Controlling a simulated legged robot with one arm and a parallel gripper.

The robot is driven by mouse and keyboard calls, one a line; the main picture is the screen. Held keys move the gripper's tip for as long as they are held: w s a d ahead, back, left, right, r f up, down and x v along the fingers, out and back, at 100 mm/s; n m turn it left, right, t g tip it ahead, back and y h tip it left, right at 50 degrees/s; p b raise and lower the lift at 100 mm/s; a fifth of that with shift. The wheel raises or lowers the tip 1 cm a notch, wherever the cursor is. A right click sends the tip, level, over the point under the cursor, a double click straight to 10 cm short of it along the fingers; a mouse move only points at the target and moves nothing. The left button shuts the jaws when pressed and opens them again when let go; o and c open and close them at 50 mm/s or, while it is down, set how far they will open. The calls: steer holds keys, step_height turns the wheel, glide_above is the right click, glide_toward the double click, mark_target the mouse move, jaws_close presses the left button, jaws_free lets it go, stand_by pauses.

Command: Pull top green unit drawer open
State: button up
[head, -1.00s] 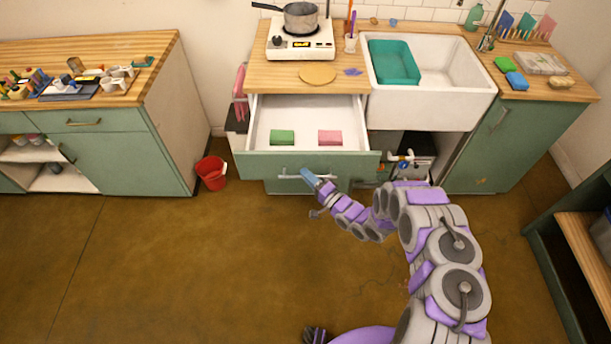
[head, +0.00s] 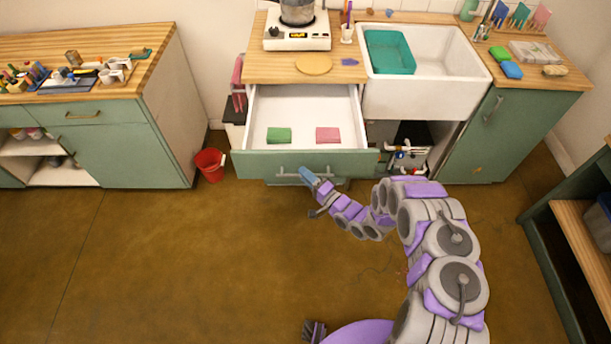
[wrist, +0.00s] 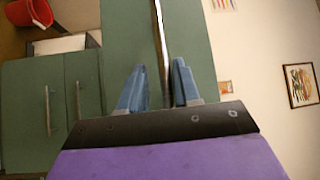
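The green unit's top drawer (head: 305,163) stands well out below the counter in the head view. Its long pale handle (head: 291,175) runs along the front. My gripper (head: 306,172) is at the handle, right of its middle. In the wrist view the handle bar (wrist: 161,35) runs between the two blue fingers of my gripper (wrist: 161,75), which sit close on either side. A thin gap shows beside the bar at the left finger; the contact itself is hidden. A green block (head: 279,135) and a pink block (head: 328,135) lie inside the drawer.
A red bucket (head: 210,165) stands on the floor left of the drawer. The white sink (head: 428,95) and an open bay with pipes (head: 406,155) are to the right. A shelf unit (head: 555,245) stands at right. The floor in front is largely clear.

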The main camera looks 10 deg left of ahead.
steer(key=shift+o, duration=0.2)
steer(key=shift+r, duration=0.2)
steer(key=shift+s+d, duration=0.25)
steer(key=shift+d, duration=0.15)
steer(key=p+v, duration=0.1)
steer(key=v, duration=1.5)
steer(key=shift+d+f, duration=0.15)
steer(key=shift+d, duration=0.05)
steer(key=shift+s, duration=0.15)
